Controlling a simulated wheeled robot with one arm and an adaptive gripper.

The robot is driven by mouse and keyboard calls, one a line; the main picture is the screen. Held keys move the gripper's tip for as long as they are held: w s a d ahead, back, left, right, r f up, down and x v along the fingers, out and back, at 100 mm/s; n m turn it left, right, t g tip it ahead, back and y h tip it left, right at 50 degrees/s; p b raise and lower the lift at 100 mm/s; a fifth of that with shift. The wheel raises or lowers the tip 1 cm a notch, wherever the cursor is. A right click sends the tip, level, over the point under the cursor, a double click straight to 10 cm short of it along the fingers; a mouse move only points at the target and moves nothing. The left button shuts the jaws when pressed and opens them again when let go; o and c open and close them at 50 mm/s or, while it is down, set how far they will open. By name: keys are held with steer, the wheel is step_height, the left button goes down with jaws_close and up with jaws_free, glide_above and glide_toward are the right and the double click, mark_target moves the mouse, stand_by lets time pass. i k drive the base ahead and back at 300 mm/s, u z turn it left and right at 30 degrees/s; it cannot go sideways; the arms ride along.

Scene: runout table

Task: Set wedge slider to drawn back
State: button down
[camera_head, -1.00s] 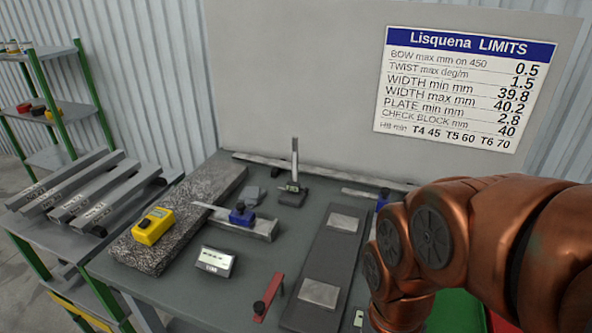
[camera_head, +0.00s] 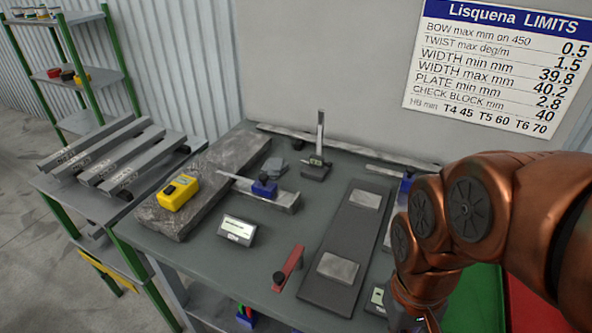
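I cannot tell for certain which part is the wedge slider. A red strip with a black knob (camera_head: 288,268) lies near the front edge of the grey table, the knob at its near end. A grey bar carrying a blue block (camera_head: 264,187) lies farther back, left of centre. Another blue piece (camera_head: 407,184) shows at the right, partly hidden by my copper arm. My arm reaches down at the right, and its gripper is below the frame edge, out of view.
A dark plate with two pale metal pads (camera_head: 338,268) lies right of the red strip. A small display box (camera_head: 238,230), a granite slab (camera_head: 166,217) with a yellow device (camera_head: 178,192), and an upright gauge (camera_head: 317,160) stand around. Green and red trays (camera_head: 478,290) are at the right.

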mark_target(261, 186)
steer(key=k, duration=0.45)
steer(key=u, duration=1.1)
steer(key=i, duration=0.9)
steer(key=z, duration=0.15)
